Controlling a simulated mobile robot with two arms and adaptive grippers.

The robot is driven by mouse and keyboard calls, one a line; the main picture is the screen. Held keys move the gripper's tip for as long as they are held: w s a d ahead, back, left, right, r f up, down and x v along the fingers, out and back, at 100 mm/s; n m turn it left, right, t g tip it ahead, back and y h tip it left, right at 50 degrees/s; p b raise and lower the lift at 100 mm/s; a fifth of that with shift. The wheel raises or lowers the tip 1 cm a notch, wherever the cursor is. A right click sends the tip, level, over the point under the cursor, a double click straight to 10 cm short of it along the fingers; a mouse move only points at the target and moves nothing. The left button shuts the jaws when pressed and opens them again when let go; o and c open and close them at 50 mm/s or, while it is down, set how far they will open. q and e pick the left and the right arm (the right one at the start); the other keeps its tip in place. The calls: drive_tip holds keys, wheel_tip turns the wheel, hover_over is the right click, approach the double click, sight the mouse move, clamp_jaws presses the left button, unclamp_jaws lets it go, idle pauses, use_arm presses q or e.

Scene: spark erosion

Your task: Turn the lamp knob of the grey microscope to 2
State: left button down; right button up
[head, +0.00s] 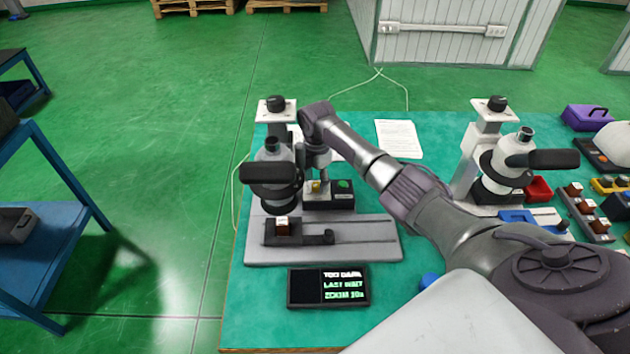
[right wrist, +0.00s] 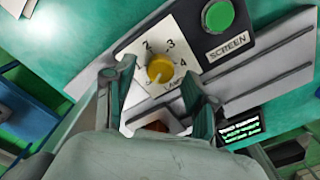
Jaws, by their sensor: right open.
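The grey microscope (head: 272,167) stands at the left of the green table on a grey base plate. Its yellow lamp knob (right wrist: 160,69) sits on a pale dial plate with 2, 3 and 4 visible. A faint mark on the knob seems to point to the lower left, away from the 2; no numeral is readable there. The knob (head: 317,186) is small in the head view. My right gripper (right wrist: 160,88) is open, its fingers on either side of the knob; contact cannot be told. In the head view the right gripper (head: 318,168) is above the knob. My left gripper is not in view.
A green button (right wrist: 218,16) marked SCREEN is beside the dial. A black display (head: 329,287) in front of the base reads "TOO DARK". A second microscope (head: 500,165) stands at the right, near a red bin (head: 538,189) and small boxes. A paper sheet (head: 398,138) lies behind my right arm.

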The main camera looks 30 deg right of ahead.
drive_tip(key=shift+f, duration=0.5)
drive_tip(key=shift+c, duration=0.2)
clamp_jaws()
drive_tip(key=shift+m, duration=0.3)
